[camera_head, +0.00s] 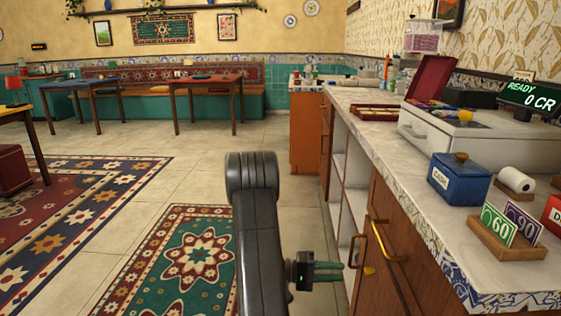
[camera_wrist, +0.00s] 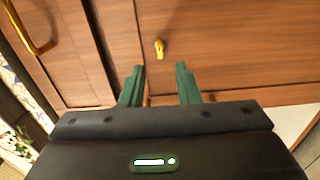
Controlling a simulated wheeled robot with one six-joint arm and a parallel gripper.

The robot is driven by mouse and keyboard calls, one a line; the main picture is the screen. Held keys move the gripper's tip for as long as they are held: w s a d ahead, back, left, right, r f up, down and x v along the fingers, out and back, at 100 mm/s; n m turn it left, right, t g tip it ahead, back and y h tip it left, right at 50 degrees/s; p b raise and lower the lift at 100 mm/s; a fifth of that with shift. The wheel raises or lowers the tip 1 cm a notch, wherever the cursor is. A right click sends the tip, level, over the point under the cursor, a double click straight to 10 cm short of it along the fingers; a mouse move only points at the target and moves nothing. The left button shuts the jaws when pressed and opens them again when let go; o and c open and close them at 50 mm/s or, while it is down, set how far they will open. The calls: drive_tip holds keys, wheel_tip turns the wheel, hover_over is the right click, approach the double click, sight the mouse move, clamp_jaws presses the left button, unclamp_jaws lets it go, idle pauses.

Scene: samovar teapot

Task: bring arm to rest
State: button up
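My gripper (camera_head: 329,271) is low in front of the counter's wooden cabinet front, to the right of my dark arm in the head view. In the wrist view its two green fingers (camera_wrist: 160,86) stand apart with nothing between them. Beyond the fingertips is a brown wooden door (camera_wrist: 225,40) with a small brass knob (camera_wrist: 160,48). I cannot tell how far the fingertips are from the door.
The marble counter (camera_head: 376,126) runs along the right, with a blue box (camera_head: 458,180), a card holder (camera_head: 506,236) and a cash register (camera_head: 480,140) on it. Brass handles (camera_head: 388,241) stick out from the cabinet. Open floor and rugs (camera_head: 190,262) lie to the left.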

sight(365, 270)
drive_tip(key=d+b, duration=0.2)
drive_tip(key=d, duration=0.6)
drive_tip(key=shift+s+d, duration=0.25)
drive_tip(key=a+p, duration=0.4)
drive_tip(key=a, duration=1)
drive_tip(key=d+n, duration=0.2)
drive_tip(key=d, duration=0.2)
drive_tip(key=d+n+b, duration=0.1)
drive_tip(key=d+n, duration=0.2)
drive_tip(key=d, duration=0.2)
drive_tip(key=d+n, duration=0.2)
drive_tip(key=d, duration=0.3)
drive_tip(key=shift+r+n, duration=0.3)
drive_tip(key=shift+r, duration=0.05)
drive_tip(key=n+p, duration=0.4)
drive_tip(key=n, duration=0.1)
drive_tip(key=shift+w+p, duration=0.1)
drive_tip(key=shift+p, duration=0.25)
drive_tip(key=shift+n+p, duration=1.15)
drive_tip(key=shift+n, duration=0.05)
drive_tip(key=shift+f+n+p, duration=0.15)
drive_tip(key=shift+n+p, duration=0.45)
drive_tip(key=shift+n, duration=0.3)
